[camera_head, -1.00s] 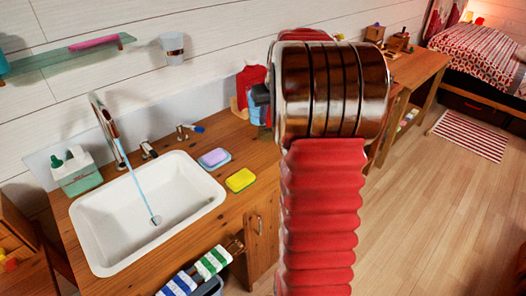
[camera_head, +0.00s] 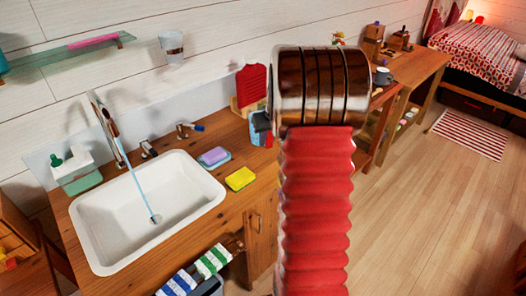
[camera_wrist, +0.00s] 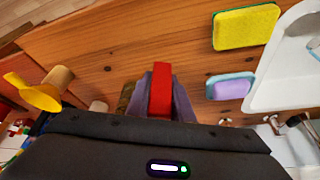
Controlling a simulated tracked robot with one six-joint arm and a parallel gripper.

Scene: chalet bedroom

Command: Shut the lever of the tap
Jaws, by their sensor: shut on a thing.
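In the head view the tap's curved spout (camera_head: 106,122) stands behind the white sink (camera_head: 90,240), and a blue stream of water (camera_head: 140,188) runs into the basin. A blue-tipped lever (camera_head: 190,128) sits on the counter right of the spout, with another metal fitting (camera_head: 149,149) between them. In the wrist view my gripper (camera_wrist: 160,92) is shut on a red thing (camera_wrist: 160,88), above or near the wooden counter. Small metal fittings show at that view's lower right (camera_wrist: 270,124), partly hidden by my gripper body.
A yellow sponge (camera_head: 240,179) and a lilac sponge on a blue dish (camera_head: 214,157) lie right of the sink. A red board (camera_head: 251,84) and a blue container (camera_head: 260,128) stand at the counter's back right. A soap caddy (camera_head: 75,175) stands left.

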